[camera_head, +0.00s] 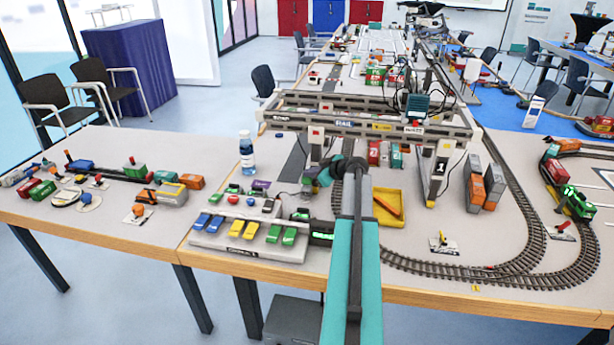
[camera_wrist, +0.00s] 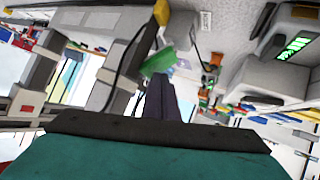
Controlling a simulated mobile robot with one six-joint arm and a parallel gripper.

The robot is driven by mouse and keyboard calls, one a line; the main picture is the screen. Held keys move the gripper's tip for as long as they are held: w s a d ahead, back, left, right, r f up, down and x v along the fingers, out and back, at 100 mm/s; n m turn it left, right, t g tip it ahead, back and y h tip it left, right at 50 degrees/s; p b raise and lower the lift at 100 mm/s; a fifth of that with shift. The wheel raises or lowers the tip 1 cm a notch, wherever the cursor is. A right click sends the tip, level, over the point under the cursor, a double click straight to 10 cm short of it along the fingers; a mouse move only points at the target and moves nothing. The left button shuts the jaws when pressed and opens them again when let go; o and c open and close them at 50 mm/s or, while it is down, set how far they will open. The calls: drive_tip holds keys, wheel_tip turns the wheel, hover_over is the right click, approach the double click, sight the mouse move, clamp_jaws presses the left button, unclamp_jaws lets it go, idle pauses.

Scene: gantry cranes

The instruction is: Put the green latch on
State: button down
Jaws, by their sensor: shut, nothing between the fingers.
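A grey panel (camera_head: 235,245) at the front of the table carries pairs of blue, yellow and green latches. My gripper (camera_head: 307,190) is behind and above the panel, apart from the green latches. In the wrist view my gripper (camera_wrist: 163,82) is shut and its dark fingers hold nothing. A green piece (camera_wrist: 158,62) shows just beyond the fingertips; I cannot tell what it is or whether they touch.
A black box with a lit green display (camera_head: 321,234) stands right of the green latches. A grey gantry crane (camera_head: 365,122) spans the table behind my gripper. A yellow tray (camera_head: 389,219) lies to the right, and a bottle (camera_head: 247,155) stands left. Curved track fills the right side.

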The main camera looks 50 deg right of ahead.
drive_tip(key=shift+w+d+f+b, duration=0.4)
drive_tip(key=shift+d+f+b, duration=0.3)
drive_tip(key=shift+b, duration=0.2)
drive_tip(key=shift+w+d+f+b, duration=0.35)
drive_tip(key=shift+d+f+b, duration=0.35)
drive_tip(key=shift+b, duration=0.2)
idle(3.5)
drive_tip(key=shift+s+a+r, duration=0.1)
drive_tip(key=shift+r, duration=0.05)
drive_tip(key=shift+s+a+r, duration=0.25)
drive_tip(key=shift+a+r, duration=0.25)
drive_tip(key=shift+r, duration=0.1)
drive_tip(key=shift+s+a+r+b, duration=0.2)
drive_tip(key=shift+s+a+r, duration=0.15)
drive_tip(key=shift+a+r, duration=0.2)
drive_tip(key=shift+s+a+r+b, duration=0.15)
drive_tip(key=shift+s+a+r, duration=0.15)
drive_tip(key=shift+a+r, duration=0.25)
drive_tip(key=shift+a, duration=0.1)
drive_tip(key=shift+s+a+r, duration=0.5)
drive_tip(key=shift+a+r, duration=0.3)
drive_tip(key=shift+s+a+r, duration=0.5)
drive_tip(key=shift+a+r, duration=0.25)
drive_tip(key=shift+a, duration=0.05)
